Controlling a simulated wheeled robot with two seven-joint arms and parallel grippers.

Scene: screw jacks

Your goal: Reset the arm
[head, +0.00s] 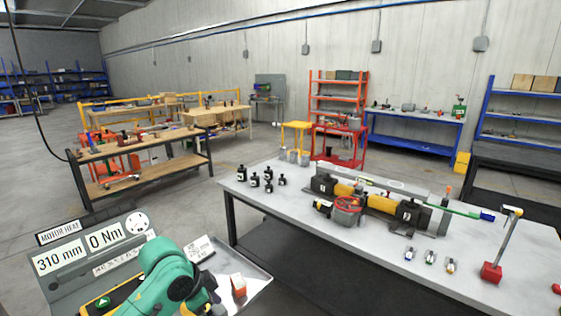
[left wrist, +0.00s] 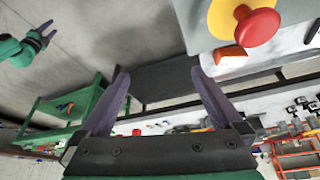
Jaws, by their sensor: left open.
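My green left arm (head: 170,270) rises at the bottom left of the head view, in front of the control console (head: 95,250); its fingertips cannot be made out there. In the left wrist view my left gripper (left wrist: 165,85) is open, its two dark fingers spread with nothing between them. My right gripper (left wrist: 44,35) shows at the top left of that view, with its fingers apart and empty. A red mushroom button on a yellow base (left wrist: 245,22) is at the top right of that view, apart from the left fingers.
The console displays read 310 mm and 0 Nm. A grey table (head: 330,255) at the right carries a black and yellow jack assembly (head: 375,203), a red handwheel (head: 347,210), several black jacks (head: 268,175) and a red-based stand (head: 492,272).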

